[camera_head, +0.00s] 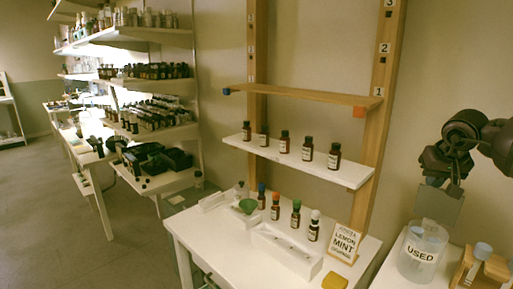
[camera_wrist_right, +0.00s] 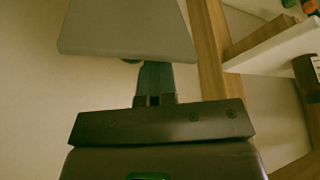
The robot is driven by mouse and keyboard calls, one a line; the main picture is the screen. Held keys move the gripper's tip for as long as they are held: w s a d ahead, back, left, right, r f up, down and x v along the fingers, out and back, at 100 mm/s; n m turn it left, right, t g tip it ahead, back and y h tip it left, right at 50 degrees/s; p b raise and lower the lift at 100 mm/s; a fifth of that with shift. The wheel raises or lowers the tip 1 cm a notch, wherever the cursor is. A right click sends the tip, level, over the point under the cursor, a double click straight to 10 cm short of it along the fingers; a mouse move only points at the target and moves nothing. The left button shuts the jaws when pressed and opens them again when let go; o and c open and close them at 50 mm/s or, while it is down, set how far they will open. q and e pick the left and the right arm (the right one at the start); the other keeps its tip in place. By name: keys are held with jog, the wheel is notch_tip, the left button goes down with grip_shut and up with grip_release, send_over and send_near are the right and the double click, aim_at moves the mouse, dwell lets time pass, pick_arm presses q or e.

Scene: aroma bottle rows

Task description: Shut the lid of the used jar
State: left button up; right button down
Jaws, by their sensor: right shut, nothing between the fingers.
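The used jar (camera_head: 423,262) is a clear round container with a "USED" label, standing on the white side table at the right. Its grey lid (camera_head: 438,207) stands raised above the jar's back. The lid also shows as a flat grey plate in the right wrist view (camera_wrist_right: 125,30). My right gripper (camera_head: 437,184) is shut and empty, close to the lid's top edge. In the right wrist view its fingers (camera_wrist_right: 154,85) point at the plate's edge, partly hidden by it; I cannot tell whether they touch. My left gripper is not in view.
A wooden holder (camera_head: 490,268) stands right of the jar. A "LEMON MINT" sign (camera_head: 345,243), several capped bottles and a white tray (camera_head: 287,250) are on the table to the left. A wooden post (camera_head: 383,100) and shelf with dark bottles (camera_head: 300,158) stand behind.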

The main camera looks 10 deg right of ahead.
aim_at(431, 188)
jog(key=shift+s+a+f+g+p, duration=0.2)
jog(key=shift+s+a+f, duration=0.2)
jog(key=shift+f, duration=0.15)
jog(key=shift+s+a+f+g+p, duration=0.1)
jog(key=shift+s+a+f+p, duration=0.05)
jog(key=shift+s+a+f, duration=0.35)
jog(key=shift+w+f, duration=0.15)
jog(key=shift+w, duration=0.1)
jog(key=shift+s+a+p, duration=0.25)
jog(key=shift+a+p, duration=0.1)
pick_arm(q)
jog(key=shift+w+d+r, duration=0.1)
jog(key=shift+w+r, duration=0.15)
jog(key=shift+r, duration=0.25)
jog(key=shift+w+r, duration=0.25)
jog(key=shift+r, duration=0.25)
pick_arm(e)
jog(key=shift+s+a+r, duration=0.2)
jog(key=shift+s+r, duration=0.1)
jog(key=shift+r, duration=0.1)
